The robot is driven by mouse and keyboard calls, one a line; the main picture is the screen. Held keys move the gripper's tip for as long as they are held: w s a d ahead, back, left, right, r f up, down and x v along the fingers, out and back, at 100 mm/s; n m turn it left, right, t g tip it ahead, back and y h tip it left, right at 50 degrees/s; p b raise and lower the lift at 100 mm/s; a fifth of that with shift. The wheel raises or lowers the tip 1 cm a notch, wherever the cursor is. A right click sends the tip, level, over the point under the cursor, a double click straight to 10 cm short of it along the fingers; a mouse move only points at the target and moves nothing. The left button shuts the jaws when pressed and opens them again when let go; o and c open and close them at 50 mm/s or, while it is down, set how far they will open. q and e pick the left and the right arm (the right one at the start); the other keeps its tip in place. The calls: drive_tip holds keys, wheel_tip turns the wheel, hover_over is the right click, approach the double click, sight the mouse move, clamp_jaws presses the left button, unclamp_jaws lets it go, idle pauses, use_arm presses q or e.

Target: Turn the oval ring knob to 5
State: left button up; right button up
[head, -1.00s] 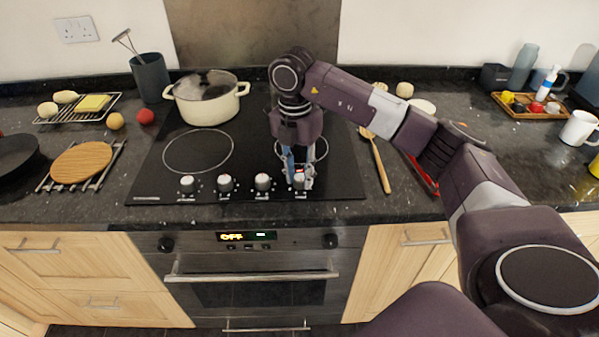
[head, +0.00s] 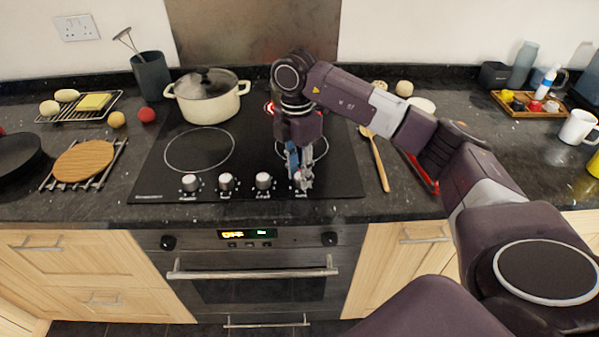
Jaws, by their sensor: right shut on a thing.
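A row of several silver-topped knobs runs along the front of the black hob (head: 150,183). My right gripper (head: 301,176) points down at the right end of this row. It is shut on the rightmost knob (head: 302,181), which its fingers mostly hide. I cannot read the label or the number at this knob. The left knob (head: 190,183), the second knob (head: 226,182) and the third knob (head: 263,181) stand free of the gripper. My left gripper is not in view.
A cream pot (head: 207,108) with a lid stands at the hob's back left. A wooden spoon (head: 380,165) lies right of the hob. The oven (head: 252,280) below has a handle bar and an "OFF" display. The front left ring is bare.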

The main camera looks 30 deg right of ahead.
sight(298, 175)
drive_tip(key=o, duration=1.2)
drive_tip(key=shift+c, duration=0.2)
wheel_tip(298, 175, up, 12)
drive_tip(key=shift+w, duration=0.35)
drive_tip(key=shift+s, duration=0.1)
